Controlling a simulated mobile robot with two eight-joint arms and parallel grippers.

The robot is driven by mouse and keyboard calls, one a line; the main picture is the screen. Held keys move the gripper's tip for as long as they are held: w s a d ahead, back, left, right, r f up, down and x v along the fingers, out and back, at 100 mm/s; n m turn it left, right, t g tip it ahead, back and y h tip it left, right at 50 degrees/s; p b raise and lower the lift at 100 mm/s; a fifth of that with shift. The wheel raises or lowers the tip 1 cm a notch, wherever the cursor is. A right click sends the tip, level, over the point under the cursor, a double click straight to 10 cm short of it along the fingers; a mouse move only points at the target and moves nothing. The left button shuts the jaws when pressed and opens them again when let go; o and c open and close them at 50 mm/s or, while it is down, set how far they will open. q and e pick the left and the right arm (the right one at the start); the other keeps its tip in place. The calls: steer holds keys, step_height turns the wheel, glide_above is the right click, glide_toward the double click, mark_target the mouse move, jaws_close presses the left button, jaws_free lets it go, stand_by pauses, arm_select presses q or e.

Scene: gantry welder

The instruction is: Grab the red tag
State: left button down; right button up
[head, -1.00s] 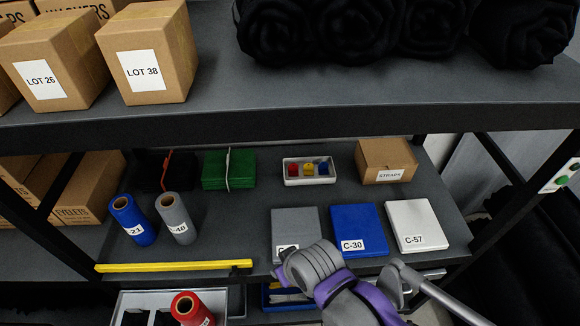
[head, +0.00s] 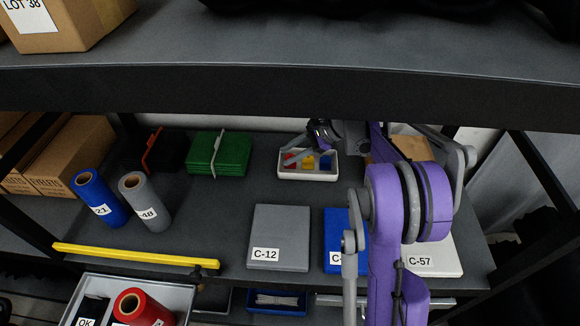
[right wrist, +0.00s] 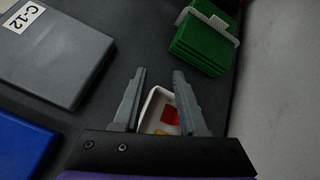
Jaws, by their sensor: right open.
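The red tag (head: 291,160) lies at the left end of a small white tray (head: 307,177) on the lower shelf, with a yellow tag (head: 308,163) and a blue tag (head: 325,162) to its right. My right gripper (head: 296,150) is at the tray, its fingers over the red tag's end. In the right wrist view the open fingers (right wrist: 160,100) are apart, with the red tag (right wrist: 170,115) and part of the yellow tag showing between them. My left gripper is not in view.
A green stack (head: 218,153) stands left of the tray. The grey C-12 case (head: 280,230), a blue case and a white case (head: 445,262) lie in front. A box is behind my right arm. The upper shelf edge (head: 290,92) runs above.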

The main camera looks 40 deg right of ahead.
steer(key=d+f+m+t, duration=0.1)
steer(key=d, duration=0.3)
steer(key=d+f+m+y+b, duration=0.1)
steer(key=d+f+m, duration=0.1)
steer(key=d, duration=0.3)
steer(key=d+f+m+t+y+b, duration=0.1)
steer(key=d+f+m, duration=0.1)
steer(key=d, duration=0.2)
steer(key=shift+d+t, duration=0.25)
steer(key=shift+t, duration=0.05)
steer(key=b+x, duration=0.1)
steer(key=x, duration=0.9)
steer(key=shift+w+a, duration=0.2)
steer(key=shift+a, duration=0.15)
jaws_close()
